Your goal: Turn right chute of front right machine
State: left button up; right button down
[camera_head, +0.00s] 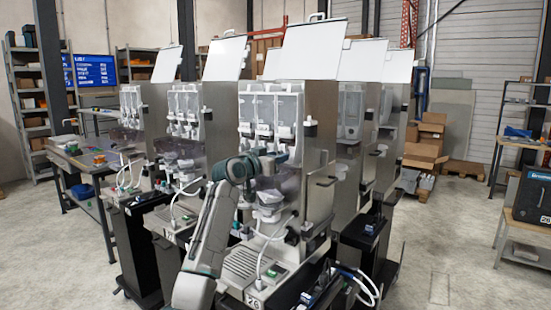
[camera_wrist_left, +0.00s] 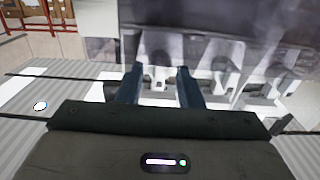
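The front right machine (camera_head: 318,165) is a steel cabinet with a raised white lid and clear hoppers at its upper front. Its right chute (camera_head: 284,131) is a pale part under the rightmost hopper. My left gripper (camera_head: 268,164) is just below the chutes, close to the machine's front; its fingertips are hard to make out there. In the left wrist view, its two blue fingers (camera_wrist_left: 158,86) are spread apart. A pale chute part (camera_wrist_left: 157,72) shows between and beyond them, with others alongside. I cannot tell whether the fingers touch it. My right gripper is not in view.
Another dispenser machine (camera_head: 187,108) stands to the left, with more behind. A drip grate (camera_head: 240,262) and hoses lie low at the front right machine. Cardboard boxes (camera_head: 428,140) and a black box (camera_head: 533,197) are to the right. The floor at right is partly clear.

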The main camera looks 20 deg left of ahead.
pick_arm(q)
jog(key=shift+s, duration=0.1)
jog(key=b+v, duration=0.4)
jog(key=v, duration=0.6)
jog(key=shift+s, duration=0.3)
jog(key=shift+a, duration=0.15)
